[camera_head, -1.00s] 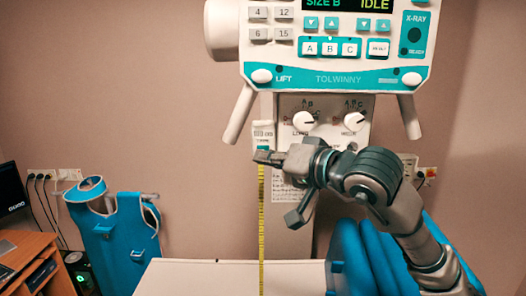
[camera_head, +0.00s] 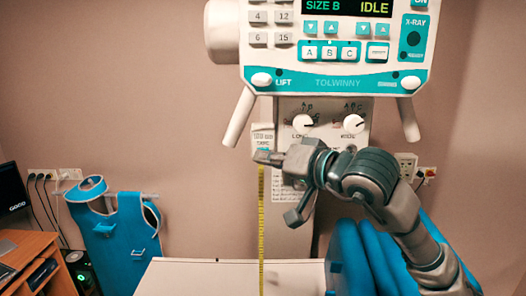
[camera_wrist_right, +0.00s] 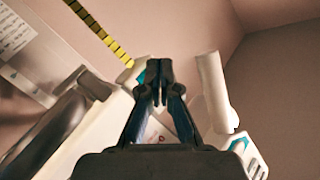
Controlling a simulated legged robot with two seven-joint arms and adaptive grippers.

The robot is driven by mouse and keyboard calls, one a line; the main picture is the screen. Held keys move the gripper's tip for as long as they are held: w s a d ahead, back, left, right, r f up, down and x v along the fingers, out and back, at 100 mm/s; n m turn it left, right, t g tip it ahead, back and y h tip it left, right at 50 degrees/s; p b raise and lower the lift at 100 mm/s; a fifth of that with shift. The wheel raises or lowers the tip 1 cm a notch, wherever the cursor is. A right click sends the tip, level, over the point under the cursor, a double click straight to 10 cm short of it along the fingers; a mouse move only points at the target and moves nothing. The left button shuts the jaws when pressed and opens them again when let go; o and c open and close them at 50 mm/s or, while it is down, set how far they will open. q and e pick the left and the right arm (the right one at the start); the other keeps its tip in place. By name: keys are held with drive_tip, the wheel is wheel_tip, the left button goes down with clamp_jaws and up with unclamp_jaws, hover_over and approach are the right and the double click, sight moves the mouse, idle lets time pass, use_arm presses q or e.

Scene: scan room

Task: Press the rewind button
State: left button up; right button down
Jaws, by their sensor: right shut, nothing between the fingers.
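A small white tape unit (camera_head: 263,131) hangs on the column below the console, with a yellow measuring tape (camera_head: 262,215) running straight down from it. A teal patch (camera_head: 263,149) shows at the unit's lower edge; I cannot tell for sure that it is the rewind button. My right gripper (camera_head: 262,157) is shut and empty, its fingertips just below the tape unit and in front of the tape's top. In the right wrist view the shut fingertips (camera_wrist_right: 158,66) overlap teal and white parts; contact cannot be told. My left gripper is not in view.
The white console (camera_head: 335,60) with handles is above my right arm. Two dials (camera_head: 303,123) sit behind and above the gripper. A white tabletop (camera_head: 205,275) lies below. A blue apron (camera_head: 118,235) hangs at left, beside a wooden desk (camera_head: 30,270).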

drive_tip(key=shift+w+p, duration=0.35)
idle(0.6)
drive_tip(key=shift+s, duration=0.1)
drive_tip(key=shift+s+b, duration=0.35)
drive_tip(key=shift+s, duration=0.35)
drive_tip(key=s+b, duration=0.2)
drive_tip(key=s, duration=0.3)
idle(0.4)
idle(0.5)
